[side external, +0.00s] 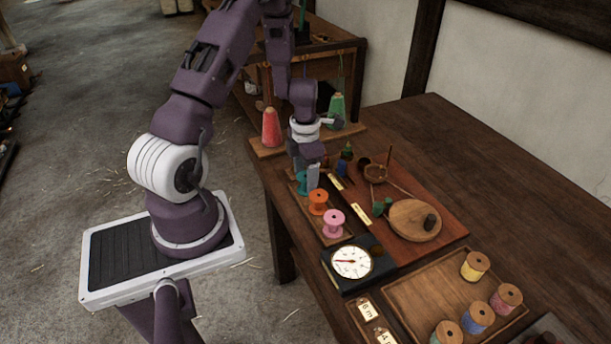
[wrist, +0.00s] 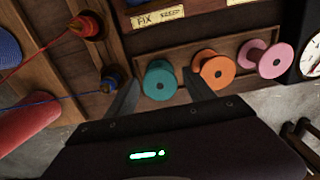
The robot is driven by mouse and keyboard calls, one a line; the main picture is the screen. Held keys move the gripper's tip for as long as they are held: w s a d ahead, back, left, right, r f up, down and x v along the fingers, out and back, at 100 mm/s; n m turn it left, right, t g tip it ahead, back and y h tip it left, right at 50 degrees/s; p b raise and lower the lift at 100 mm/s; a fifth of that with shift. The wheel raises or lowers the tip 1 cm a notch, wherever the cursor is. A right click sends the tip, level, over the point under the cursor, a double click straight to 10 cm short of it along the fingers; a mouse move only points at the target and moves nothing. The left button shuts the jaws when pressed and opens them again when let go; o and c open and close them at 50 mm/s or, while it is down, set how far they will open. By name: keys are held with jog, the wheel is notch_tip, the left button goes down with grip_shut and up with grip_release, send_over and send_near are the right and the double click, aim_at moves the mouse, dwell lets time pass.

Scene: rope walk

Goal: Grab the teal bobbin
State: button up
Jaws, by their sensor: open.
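The teal bobbin (wrist: 160,81) stands in a shallow wooden tray (wrist: 207,46), at the end of a row. In the wrist view it lies between the two fingers of my open gripper (wrist: 158,86), with a finger to either side. In the side view my gripper (side external: 309,180) is low over the tray and hides part of the teal bobbin (side external: 301,182). I cannot tell whether the fingers touch it.
An orange bobbin (side external: 318,202) stands close beside the teal one, and a pink bobbin (side external: 334,223) beyond it. A dial gauge (side external: 351,262) sits past the tray's end. Red (side external: 271,128) and green cones (side external: 336,108) stand behind my gripper. Another tray (side external: 430,287) holds several spools.

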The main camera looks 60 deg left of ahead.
jog(key=shift+c, duration=0.4)
jog(key=c, duration=0.9)
jog(key=shift+o, duration=0.2)
notch_tip(320, 180, up, 8)
jog(key=shift+r, duration=0.1)
